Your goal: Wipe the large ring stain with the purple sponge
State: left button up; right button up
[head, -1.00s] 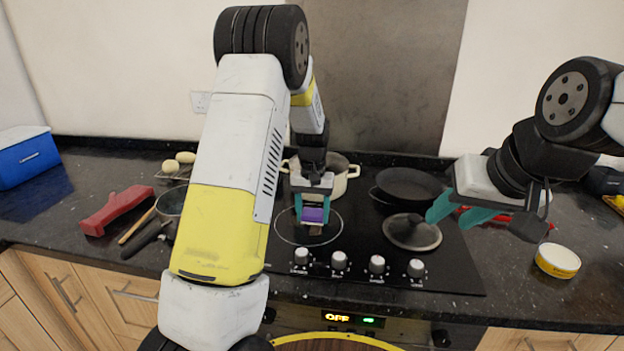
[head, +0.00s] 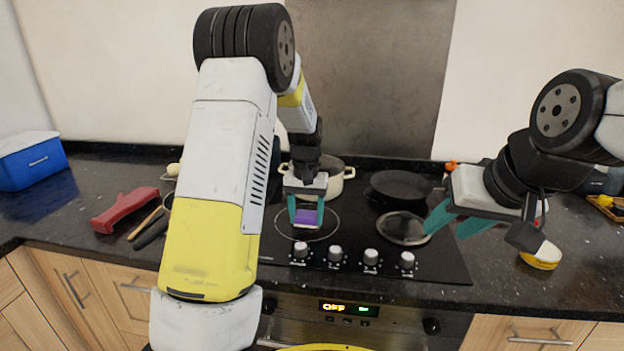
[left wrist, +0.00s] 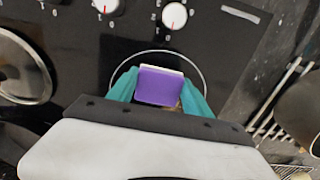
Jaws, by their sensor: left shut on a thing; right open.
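The purple sponge (head: 307,216) is gripped between the teal fingers of my left gripper (head: 306,222), low over the black hob. In the left wrist view the sponge (left wrist: 160,88) shows a purple face and a pale edge. It sits inside a thin pale ring (left wrist: 202,68) on the hob; I cannot tell whether this ring is a burner marking or the stain. A small brownish patch shows just beside the sponge in the left wrist view, mostly hidden. I cannot tell whether the sponge touches the hob. My right gripper (head: 448,228) is open and empty, above the hob's right side.
A cream pot (head: 332,180) stands behind my left gripper. A dark pan (head: 402,187) and a lid (head: 405,229) lie to its right. A red object (head: 125,209) and a blue box (head: 31,160) are at left, a yellow-white tub (head: 541,256) at right. Knobs line the hob's front.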

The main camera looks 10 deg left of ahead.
pick_arm(q)
jog(key=shift+r, duration=2.55)
